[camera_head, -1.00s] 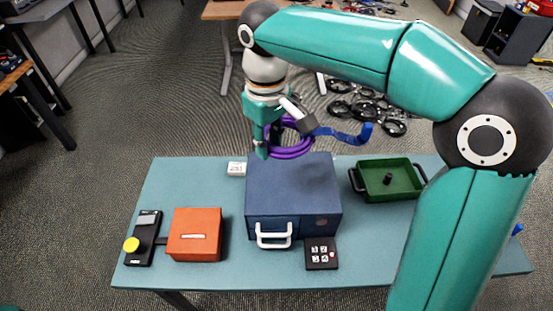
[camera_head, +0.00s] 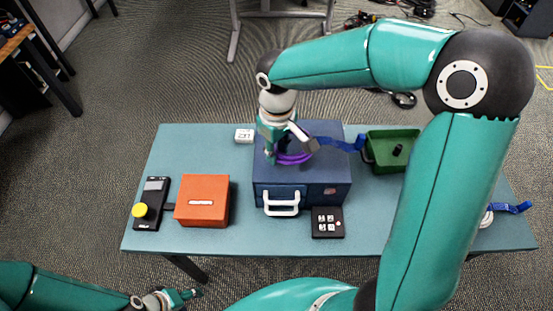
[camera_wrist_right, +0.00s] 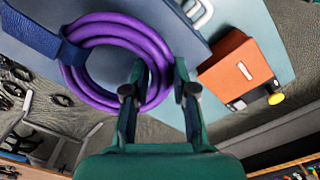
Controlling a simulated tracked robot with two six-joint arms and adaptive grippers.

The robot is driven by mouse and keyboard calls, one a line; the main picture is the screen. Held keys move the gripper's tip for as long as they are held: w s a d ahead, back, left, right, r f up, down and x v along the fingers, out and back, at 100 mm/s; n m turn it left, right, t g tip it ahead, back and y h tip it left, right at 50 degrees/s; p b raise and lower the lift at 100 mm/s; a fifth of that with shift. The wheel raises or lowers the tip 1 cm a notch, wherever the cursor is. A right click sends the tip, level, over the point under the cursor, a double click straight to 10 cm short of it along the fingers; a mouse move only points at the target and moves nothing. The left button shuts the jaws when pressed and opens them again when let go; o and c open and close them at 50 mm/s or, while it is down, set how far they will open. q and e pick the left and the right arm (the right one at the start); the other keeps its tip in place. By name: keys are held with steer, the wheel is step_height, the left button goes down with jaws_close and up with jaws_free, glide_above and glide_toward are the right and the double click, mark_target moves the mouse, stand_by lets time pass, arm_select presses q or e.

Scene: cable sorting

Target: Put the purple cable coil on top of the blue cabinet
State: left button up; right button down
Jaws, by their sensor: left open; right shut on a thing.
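The purple cable coil (camera_head: 296,158) with its blue strap (camera_head: 340,143) is over the top of the blue cabinet (camera_head: 330,172) in the head view. My right gripper (camera_head: 271,153) is shut on the coil's left side. In the right wrist view the purple coil (camera_wrist_right: 88,98) runs between the fingers of my right gripper (camera_wrist_right: 157,92), with the cabinet top (camera_wrist_right: 175,35) behind it. I cannot tell whether the coil touches the cabinet. My left gripper (camera_head: 185,295) is open and empty, low at the left, in front of the table.
An orange box (camera_head: 203,201) and a black device with a yellow button (camera_head: 148,205) stand left of the cabinet. A green tray (camera_head: 390,137) is at the right.

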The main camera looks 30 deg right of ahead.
mark_target(277, 168)
step_height(277, 168, down, 4)
steer(key=shift+f, duration=0.1)
steer(key=c, duration=0.9)
jaws_free()
steer(key=shift+c, duration=0.2)
step_height(277, 168, up, 12)
steer(key=shift+r, duration=0.1)
